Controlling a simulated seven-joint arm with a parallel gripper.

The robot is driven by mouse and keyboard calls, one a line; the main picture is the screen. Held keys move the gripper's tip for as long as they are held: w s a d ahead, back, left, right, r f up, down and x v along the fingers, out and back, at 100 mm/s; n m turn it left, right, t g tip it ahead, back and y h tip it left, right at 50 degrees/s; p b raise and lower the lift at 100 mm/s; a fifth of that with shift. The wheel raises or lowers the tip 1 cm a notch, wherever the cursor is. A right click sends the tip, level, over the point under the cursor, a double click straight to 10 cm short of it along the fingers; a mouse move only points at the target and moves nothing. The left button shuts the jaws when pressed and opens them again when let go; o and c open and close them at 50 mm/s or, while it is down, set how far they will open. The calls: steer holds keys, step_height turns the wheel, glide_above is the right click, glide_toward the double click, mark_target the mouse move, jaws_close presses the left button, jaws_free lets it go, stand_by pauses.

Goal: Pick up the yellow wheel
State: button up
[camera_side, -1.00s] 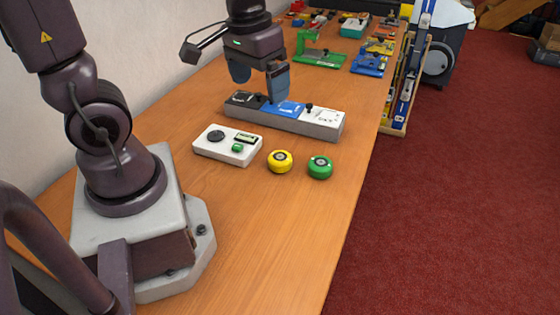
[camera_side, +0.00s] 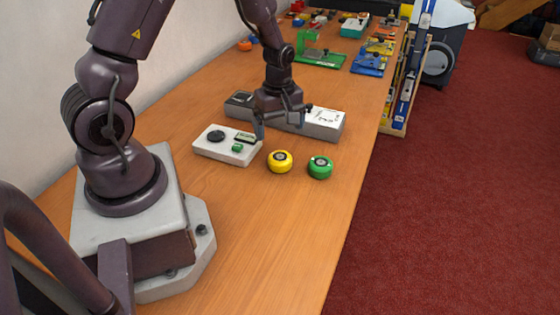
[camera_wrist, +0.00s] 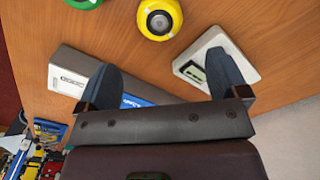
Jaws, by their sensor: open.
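The yellow wheel (camera_side: 280,161) lies on the wooden bench, with a dark round centre. It also shows at the top of the wrist view (camera_wrist: 159,17). The green wheel (camera_side: 320,167) lies just right of it in the side view, and is cut off at the top of the wrist view (camera_wrist: 84,3). My gripper (camera_side: 280,130) is open and empty, above the bench just behind the yellow wheel in the side view. Its two blue-grey fingers stand wide apart in the wrist view (camera_wrist: 170,76), with the yellow wheel beyond their tips.
A long grey block (camera_side: 322,124) lies behind, partly hidden by my gripper. Bare bench lies in front of the wheels; its right edge drops to red carpet (camera_side: 450,210).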

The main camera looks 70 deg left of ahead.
mark_target(279, 155)
steer(key=f, duration=0.9)
steer(key=shift+s+d+f, duration=0.1)
steer(key=shift+d+f, duration=0.1)
steer(key=c, duration=1)
